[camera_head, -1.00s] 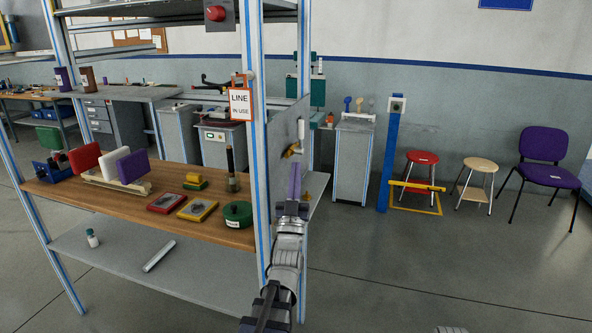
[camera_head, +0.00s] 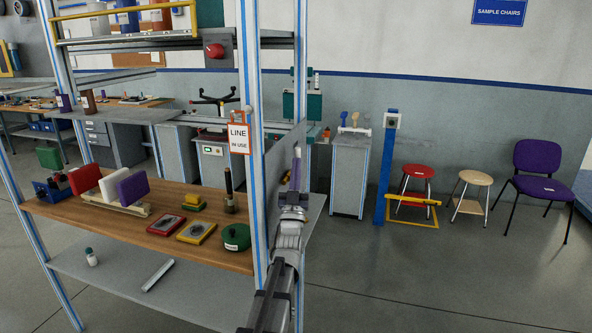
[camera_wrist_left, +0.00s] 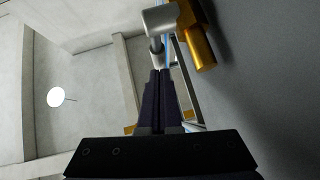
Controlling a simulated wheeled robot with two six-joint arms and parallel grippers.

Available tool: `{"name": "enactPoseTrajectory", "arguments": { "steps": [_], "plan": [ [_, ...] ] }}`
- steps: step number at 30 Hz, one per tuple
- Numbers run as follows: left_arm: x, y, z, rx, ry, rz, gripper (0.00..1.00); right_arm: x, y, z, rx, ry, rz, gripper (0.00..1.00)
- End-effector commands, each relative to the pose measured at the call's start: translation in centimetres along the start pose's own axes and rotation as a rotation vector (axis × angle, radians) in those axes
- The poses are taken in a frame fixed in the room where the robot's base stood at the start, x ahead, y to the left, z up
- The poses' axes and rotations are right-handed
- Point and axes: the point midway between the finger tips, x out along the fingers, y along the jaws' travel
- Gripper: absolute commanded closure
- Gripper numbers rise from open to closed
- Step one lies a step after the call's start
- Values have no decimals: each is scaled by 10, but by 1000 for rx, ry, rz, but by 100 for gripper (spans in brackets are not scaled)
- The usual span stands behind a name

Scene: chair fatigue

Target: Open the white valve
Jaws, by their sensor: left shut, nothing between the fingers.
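The white valve handle shows large at the top of the left wrist view (camera_wrist_left: 160,20), beside a brass valve body (camera_wrist_left: 202,48). In the head view the handle is a small pale piece (camera_head: 298,151) on the grey panel at the shelf's right end, partly hidden by my gripper. My left gripper (camera_head: 296,165) has its purple fingers shut and empty, pointing up along the panel. In the left wrist view the fingertips (camera_wrist_left: 160,73) end just below the white handle; I cannot tell if they touch it. My right gripper is not in view.
A blue-striped shelf post (camera_head: 252,150) with a "LINE IN USE" sign (camera_head: 238,138) stands left of my left arm. The wooden shelf (camera_head: 120,228) holds blocks, coloured boxes and a green roll (camera_head: 236,237). Stools and a purple chair (camera_head: 543,170) stand right, with open floor in front.

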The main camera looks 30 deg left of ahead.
Motion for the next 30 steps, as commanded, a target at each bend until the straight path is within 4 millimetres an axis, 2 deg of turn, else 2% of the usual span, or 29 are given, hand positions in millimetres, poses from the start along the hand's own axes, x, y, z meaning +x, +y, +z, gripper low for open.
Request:
{"name": "enactPoseTrajectory", "arguments": {
  "steps": [20,26,30],
  "plan": [
    [10,1,-2,16,-111,16,100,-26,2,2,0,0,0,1],
    [19,2,-4,30,-211,30,100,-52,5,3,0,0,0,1],
    [28,4,-4,45,-325,46,100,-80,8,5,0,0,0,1]
  ]
}}
